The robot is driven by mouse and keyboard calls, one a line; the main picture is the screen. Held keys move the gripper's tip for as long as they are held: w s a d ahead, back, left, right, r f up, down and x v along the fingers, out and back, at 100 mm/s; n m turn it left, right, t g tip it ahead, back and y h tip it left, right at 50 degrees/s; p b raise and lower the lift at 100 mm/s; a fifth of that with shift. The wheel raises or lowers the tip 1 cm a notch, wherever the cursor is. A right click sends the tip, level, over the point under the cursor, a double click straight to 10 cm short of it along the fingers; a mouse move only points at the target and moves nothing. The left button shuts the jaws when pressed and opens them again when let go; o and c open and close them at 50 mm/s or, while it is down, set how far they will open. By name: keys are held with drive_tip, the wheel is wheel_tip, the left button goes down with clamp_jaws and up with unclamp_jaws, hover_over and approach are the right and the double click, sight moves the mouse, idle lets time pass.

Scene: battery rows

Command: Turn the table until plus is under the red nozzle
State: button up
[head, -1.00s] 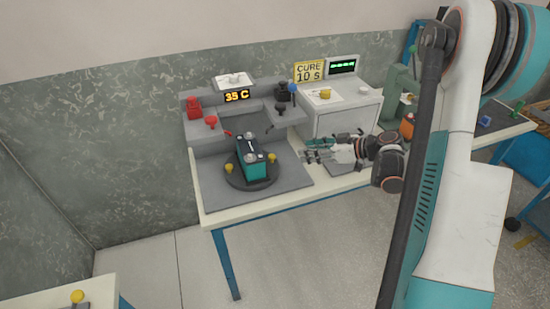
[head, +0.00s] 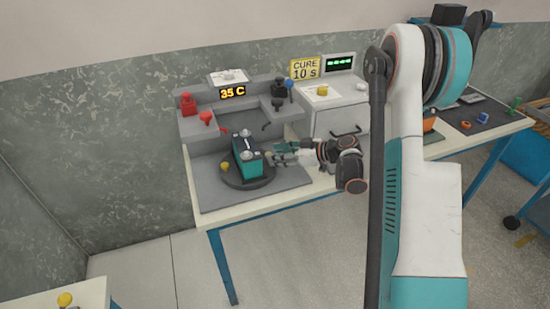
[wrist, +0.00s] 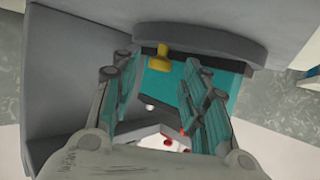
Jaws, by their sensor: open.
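The dark round turntable (head: 236,180) carries a teal and black battery (head: 250,169) with two pale round terminals on top; I cannot read which is plus. A yellow knob (head: 225,168) stands on the turntable's left side. A red nozzle (head: 223,129) points in from the station's left, behind the battery. My gripper (head: 277,154) is open at the battery's right side.
A red valve (head: 206,118) and a red bottle-like part (head: 188,104) sit at the station's left. A dark nozzle (head: 267,126) is on the right. The display (head: 233,93) reads 35 C.

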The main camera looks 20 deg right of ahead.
drive_tip(key=shift+x, duration=0.85)
drive_tip(key=shift+c, duration=0.2)
